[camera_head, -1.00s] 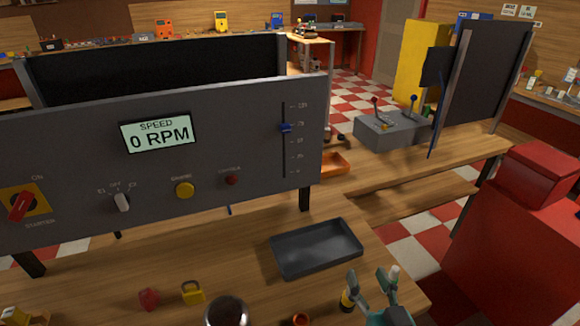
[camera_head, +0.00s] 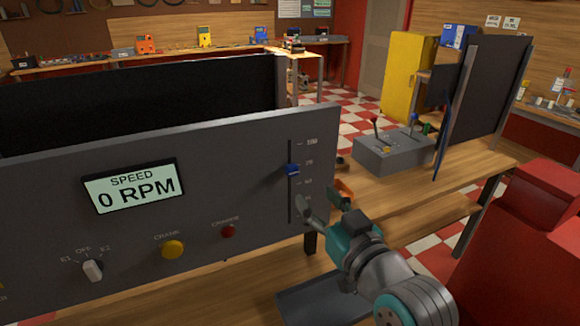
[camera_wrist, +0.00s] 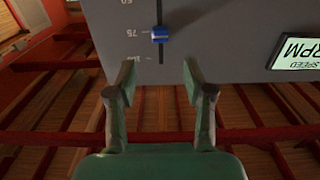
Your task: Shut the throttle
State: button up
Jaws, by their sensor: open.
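A grey control panel (camera_head: 225,225) fills the left of the head view. On its right side a blue slider knob (camera_head: 292,170) sits in a vertical slot, beside a scale topped by 100. In the wrist view the knob (camera_wrist: 160,35) shows near the 75 mark, and the picture is upside down. My gripper (camera_head: 320,202) is open and empty, in front of the panel's lower right edge, below the knob in the head view. In the wrist view the fingertips (camera_wrist: 160,74) are apart, with the slot between them and the knob beyond, untouched.
The panel's display (camera_head: 134,187) reads 0 RPM. A grey lever box (camera_head: 392,153) stands behind. A dark tray (camera_head: 315,300) lies below my arm; a red cabinet (camera_head: 525,250) is right.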

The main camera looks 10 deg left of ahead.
aim_at(294, 173)
jog(key=x, duration=1)
jog(key=shift+w+a, duration=0.1)
jog(key=shift+a, duration=0.05)
grip_shut()
